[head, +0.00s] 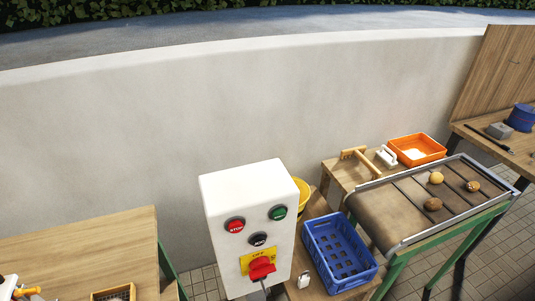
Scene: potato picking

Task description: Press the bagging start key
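A white control box (248,200) stands at the bottom centre of the head view. Its front carries a red STOP button (235,225) on the left, a green button (278,212) on the right and a black button (258,239) below and between them. A red rotary switch (262,268) sits on a yellow plate under these. The lettering on the green button is too small to read, and I cannot tell which button is the bagging start key. Neither of my grippers shows in this view, and nothing covers the three buttons.
A blue crate (309,250) stands right of the box. A conveyor (383,216) carries potatoes (436,178). Behind are an orange tray (417,138) and a yellow container (302,193). A wooden table (85,245) is at left, a workbench (520,155) at right. A pale wall closes the back.

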